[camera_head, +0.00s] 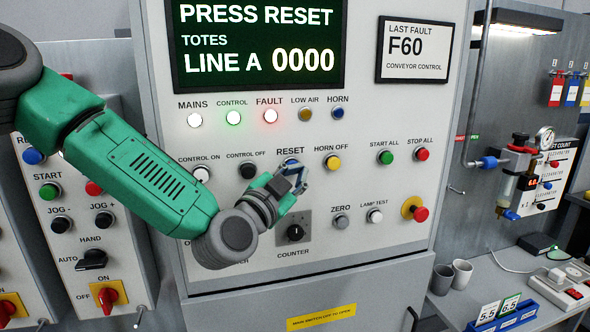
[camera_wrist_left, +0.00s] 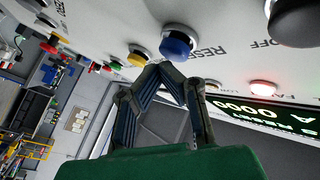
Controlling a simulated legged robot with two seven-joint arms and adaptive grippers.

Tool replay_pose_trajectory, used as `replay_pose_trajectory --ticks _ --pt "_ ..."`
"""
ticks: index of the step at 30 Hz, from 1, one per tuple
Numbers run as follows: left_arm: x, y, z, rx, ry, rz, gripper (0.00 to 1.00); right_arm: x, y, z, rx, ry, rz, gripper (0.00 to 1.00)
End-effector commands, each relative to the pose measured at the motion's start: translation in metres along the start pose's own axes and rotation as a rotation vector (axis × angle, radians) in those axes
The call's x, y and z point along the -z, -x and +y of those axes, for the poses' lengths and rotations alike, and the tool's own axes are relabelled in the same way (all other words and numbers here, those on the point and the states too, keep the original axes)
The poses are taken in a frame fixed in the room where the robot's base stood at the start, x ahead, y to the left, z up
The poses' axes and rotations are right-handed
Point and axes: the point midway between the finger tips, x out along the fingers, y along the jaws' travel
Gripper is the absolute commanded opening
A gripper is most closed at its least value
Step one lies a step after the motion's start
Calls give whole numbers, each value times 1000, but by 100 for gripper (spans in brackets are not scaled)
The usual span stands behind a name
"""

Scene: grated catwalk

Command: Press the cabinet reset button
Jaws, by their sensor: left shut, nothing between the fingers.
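The cabinet (camera_head: 390,255) fills the middle of the head view with its panel of labelled buttons and lamps. The blue reset button (camera_head: 289,163) sits under the RESET label, partly hidden by my gripper. In the left wrist view the blue reset button (camera_wrist_left: 176,44) stands out from the panel just beyond my fingertips. My left gripper (camera_head: 300,183) is shut and empty, close in front of the panel at the button's lower edge. In the left wrist view its fingertips (camera_wrist_left: 172,70) meet just short of the button; I cannot tell whether they touch it. My right gripper is out of view.
A black control-off button (camera_head: 248,170) and a yellow horn-off button (camera_head: 333,162) flank the reset button. The display (camera_head: 258,45) reads PRESS RESET. The red fault lamp (camera_head: 270,116) is lit.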

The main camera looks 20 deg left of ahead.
Motion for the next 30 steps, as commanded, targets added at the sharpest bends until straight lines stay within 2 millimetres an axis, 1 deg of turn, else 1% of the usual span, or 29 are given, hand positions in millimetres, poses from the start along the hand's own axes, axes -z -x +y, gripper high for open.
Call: replay_pose_trajectory --ticks 30 --pt "-6 -8 -6 1 0 0 0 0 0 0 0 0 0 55"
